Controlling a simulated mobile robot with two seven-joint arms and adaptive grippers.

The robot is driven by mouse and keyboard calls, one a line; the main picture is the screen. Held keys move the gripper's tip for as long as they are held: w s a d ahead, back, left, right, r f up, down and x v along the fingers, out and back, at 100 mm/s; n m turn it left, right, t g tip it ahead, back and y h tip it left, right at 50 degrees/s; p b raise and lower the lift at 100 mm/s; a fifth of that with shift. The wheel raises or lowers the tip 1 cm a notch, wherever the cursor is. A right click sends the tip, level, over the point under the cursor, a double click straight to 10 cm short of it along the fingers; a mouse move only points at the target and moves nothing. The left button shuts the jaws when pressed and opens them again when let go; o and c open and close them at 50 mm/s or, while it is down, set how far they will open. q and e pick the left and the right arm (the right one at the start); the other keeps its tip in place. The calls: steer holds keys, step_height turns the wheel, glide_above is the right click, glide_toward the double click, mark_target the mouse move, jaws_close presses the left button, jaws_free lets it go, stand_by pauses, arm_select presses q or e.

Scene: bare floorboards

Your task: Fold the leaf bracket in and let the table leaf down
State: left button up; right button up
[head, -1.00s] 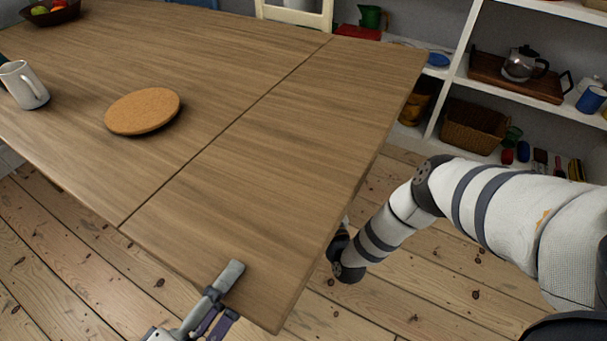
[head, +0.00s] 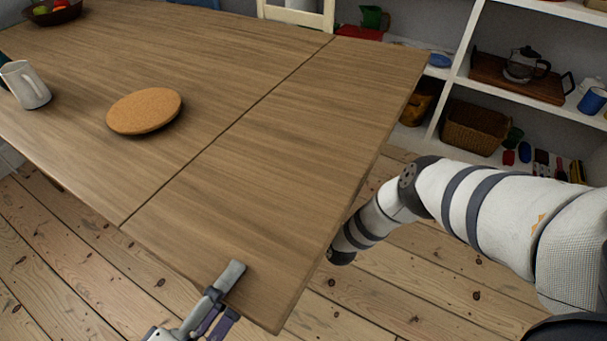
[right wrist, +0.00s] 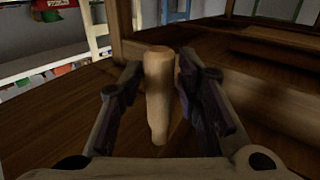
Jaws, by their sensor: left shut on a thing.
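The table leaf (head: 300,150) is the near right part of the wooden top, level with the rest across a thin seam. My left gripper (head: 228,280) is shut on the leaf's near edge, one finger lying on top. The leaf hides my right gripper in the head view. In the right wrist view my right gripper (right wrist: 160,78) has its fingers on both sides of a pale wooden peg (right wrist: 158,95). I cannot tell whether they press on it. Dark wooden parts lie around the peg; which of them is the leaf bracket is unclear.
A cork mat (head: 145,111), a white mug (head: 25,85) and a fruit bowl (head: 52,12) stand on the fixed top, away from the leaf. A white shelf (head: 450,90) with a basket (head: 475,127) is behind at right. Bare floorboards (head: 400,300) lie beside the leaf.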

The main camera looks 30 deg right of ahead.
jaws_close()
steer(key=shift+a, duration=0.1)
